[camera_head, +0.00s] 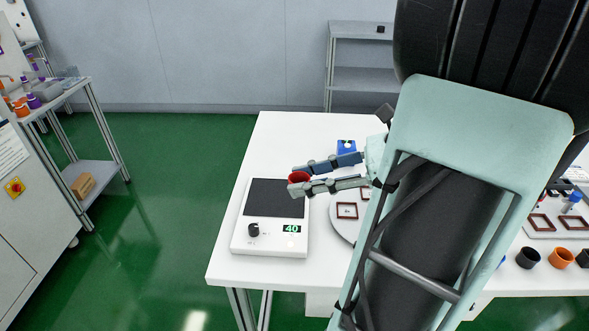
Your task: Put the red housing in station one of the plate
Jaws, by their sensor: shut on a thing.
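My gripper (296,179) reaches left from behind my arm and is shut on the red housing (299,177), a small round red piece between its fingertips. The fingers hide part of it. The housing shows over the right part of the dark-topped device; its height above it is hard to tell. The plate (340,226) is a round light grey disc on the white table, just right of that device. A square brown-red frame shows on it, with part of another. My arm hides most of the plate, and I cannot tell which station is station one.
The white device (241,246) has a dark top, a knob and a display reading 40. A blue block (346,146) stands behind my gripper. At right are a black cup (528,258), an orange cup (561,258) and a tray with square frames. The table's front left corner is clear.

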